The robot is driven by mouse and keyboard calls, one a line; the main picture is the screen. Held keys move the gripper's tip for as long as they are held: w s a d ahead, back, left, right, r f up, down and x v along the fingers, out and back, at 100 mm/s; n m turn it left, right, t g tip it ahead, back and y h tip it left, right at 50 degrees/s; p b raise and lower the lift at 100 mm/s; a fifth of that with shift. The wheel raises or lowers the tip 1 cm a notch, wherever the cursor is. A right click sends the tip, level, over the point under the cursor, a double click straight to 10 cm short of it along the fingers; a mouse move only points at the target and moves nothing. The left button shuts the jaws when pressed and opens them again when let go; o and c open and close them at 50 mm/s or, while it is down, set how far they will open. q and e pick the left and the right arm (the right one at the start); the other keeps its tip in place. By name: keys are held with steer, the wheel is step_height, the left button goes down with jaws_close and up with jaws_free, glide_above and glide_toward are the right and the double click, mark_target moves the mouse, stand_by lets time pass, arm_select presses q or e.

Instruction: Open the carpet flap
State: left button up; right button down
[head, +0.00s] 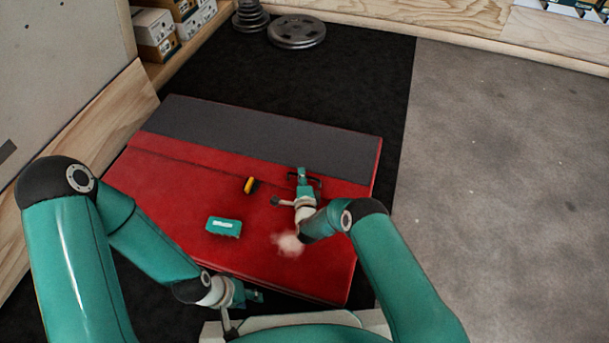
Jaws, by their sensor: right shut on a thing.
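A red pad (185,205) lies on the dark floor. The grey carpet flap (250,132) lies flat across its far part. My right gripper (304,178) is at the near edge of the flap, right of its middle, and is shut on it; the fingertips are small and the grip itself is hard to see. My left gripper (254,296) hangs by the pad's near edge, away from the flap. I cannot make out whether its fingers are open.
On the red pad lie a small yellow and black item (249,185), a teal packet (223,226) and a patch of white powder (289,243). Weight plates (296,32) and boxes (155,27) stand at the back. Grey floor (510,150) on the right is clear.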

steer(key=shift+d, duration=0.15)
steer(key=shift+s+d+f, duration=0.1)
steer(key=shift+d, duration=0.1)
steer(key=shift+a+r+p, duration=0.1)
steer(key=shift+r+p, duration=0.25)
steer(key=shift+r, duration=0.05)
steer(key=w+d+r+g+p, duration=0.1)
steer(key=w+r+g+p, duration=0.1)
steer(key=r, duration=0.5)
steer(key=w+d+r+m+g+p, duration=0.1)
steer(key=w+d+r+p, duration=0.1)
steer(key=w+r, duration=0.3)
steer(key=shift+w+r+g+y+p, duration=0.35)
steer(key=shift+r+p, duration=0.25)
steer(key=shift+r, duration=1.2)
steer(key=shift+s, duration=0.1)
